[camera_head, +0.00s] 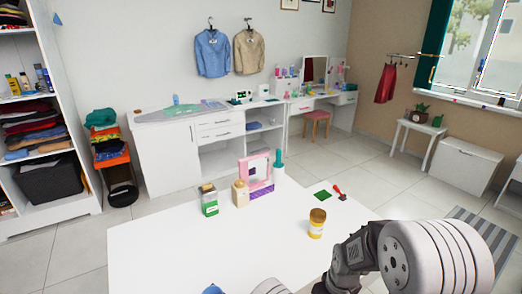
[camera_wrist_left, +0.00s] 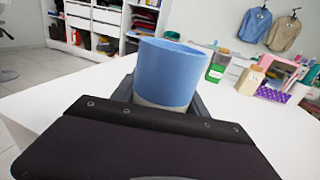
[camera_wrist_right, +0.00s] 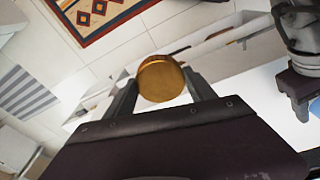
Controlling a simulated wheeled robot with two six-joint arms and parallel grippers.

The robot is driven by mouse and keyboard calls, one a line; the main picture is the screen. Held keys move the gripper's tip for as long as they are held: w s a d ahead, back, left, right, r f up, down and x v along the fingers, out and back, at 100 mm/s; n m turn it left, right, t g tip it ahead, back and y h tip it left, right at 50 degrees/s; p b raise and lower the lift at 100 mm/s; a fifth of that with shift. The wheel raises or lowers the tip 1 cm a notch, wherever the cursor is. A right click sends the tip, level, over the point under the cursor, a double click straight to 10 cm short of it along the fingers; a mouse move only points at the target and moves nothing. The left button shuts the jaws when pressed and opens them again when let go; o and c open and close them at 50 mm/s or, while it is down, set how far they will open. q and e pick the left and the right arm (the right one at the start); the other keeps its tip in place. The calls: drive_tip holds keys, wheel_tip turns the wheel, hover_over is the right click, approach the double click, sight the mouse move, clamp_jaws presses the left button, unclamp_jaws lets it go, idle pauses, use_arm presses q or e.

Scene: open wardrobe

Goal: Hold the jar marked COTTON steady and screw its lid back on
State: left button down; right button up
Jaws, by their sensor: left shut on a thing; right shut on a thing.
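My left gripper (camera_wrist_left: 165,98) is shut on a blue jar (camera_wrist_left: 168,72) with a pale lower band, upright between its fingers in the left wrist view. No lettering shows on its visible side. A bit of blue (camera_head: 212,290), probably the same jar, shows at the bottom edge of the head view. My right gripper (camera_wrist_right: 160,82) is shut on a round gold lid (camera_wrist_right: 160,78), seen in the right wrist view.
A yellow jar with a gold top (camera_head: 317,222) stands on the white table (camera_head: 150,235). A green-labelled container (camera_head: 209,200), a cream bottle (camera_head: 240,193) and a pink frame (camera_head: 258,168) stand at its back. A green square (camera_head: 323,195) and a red-handled tool (camera_head: 340,192) lie to the right.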

drive_tip(key=shift+s+f+m, duration=0.15)
drive_tip(key=shift+s+m, duration=0.15)
drive_tip(key=shift+m, duration=0.9)
use_arm(q)
drive_tip(key=shift+n+g+y, duration=0.6)
drive_tip(key=shift+g, duration=0.2)
drive_tip(key=shift+s+a+r, duration=0.25)
drive_tip(key=shift+s+a, duration=0.55)
drive_tip(key=shift+s, duration=0.05)
drive_tip(key=shift+s+a+r, duration=0.2)
drive_tip(key=shift+s+a, duration=0.6)
use_arm(e)
drive_tip(key=shift+d+m, duration=0.1)
drive_tip(key=shift+m, duration=0.5)
use_arm(q)
drive_tip(key=shift+d, duration=0.1)
drive_tip(key=w+d+r+m+t+h, duration=0.1)
drive_tip(key=d+m+t+h, duration=0.2)
drive_tip(key=d, duration=1.1)
drive_tip(key=shift+w+d+r+m+t+h, duration=0.25)
drive_tip(key=shift+w+r+m+t+h, duration=0.1)
drive_tip(key=shift+t+h, duration=0.2)
